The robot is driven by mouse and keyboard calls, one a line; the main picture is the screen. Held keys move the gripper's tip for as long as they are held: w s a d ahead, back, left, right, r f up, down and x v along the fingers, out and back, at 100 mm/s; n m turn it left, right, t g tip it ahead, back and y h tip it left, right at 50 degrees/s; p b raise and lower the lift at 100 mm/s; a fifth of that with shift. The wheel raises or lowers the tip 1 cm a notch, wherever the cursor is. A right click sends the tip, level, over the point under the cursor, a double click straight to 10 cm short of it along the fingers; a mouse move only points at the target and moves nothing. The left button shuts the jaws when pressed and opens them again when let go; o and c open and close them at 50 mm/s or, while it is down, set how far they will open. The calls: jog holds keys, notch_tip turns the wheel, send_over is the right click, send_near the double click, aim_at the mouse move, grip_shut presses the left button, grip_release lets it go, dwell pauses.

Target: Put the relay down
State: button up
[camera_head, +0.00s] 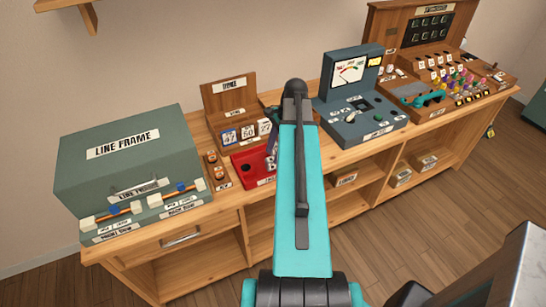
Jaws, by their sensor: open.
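My teal arm reaches over the bench and hides much of its middle. Only a dark piece of my gripper (273,117) shows left of the arm's end; it is open, and its fingertips are mostly hidden. A dark relay-like block (272,158) with pale lettering stands at the red tray (247,173), just below my gripper and partly behind the arm. I cannot tell whether it touches the fingers. More pale-faced blocks (229,136) stand in a row in the wooden rack (229,98) behind the tray.
A green line frame box (124,145) stands at the left of the wooden bench (225,205). Two small orange items (212,157) lie beside the tray. A grey meter console (355,122) and a wooden switchboard (435,62) with coloured plugs stand at right. Shelves are below.

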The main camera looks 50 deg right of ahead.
jog(key=w+b+v, duration=0.1)
jog(key=b+v, duration=0.1)
jog(key=v, duration=0.6)
jog(key=shift+s+r, duration=0.2)
jog(key=shift+s, duration=0.35)
dwell(0.6)
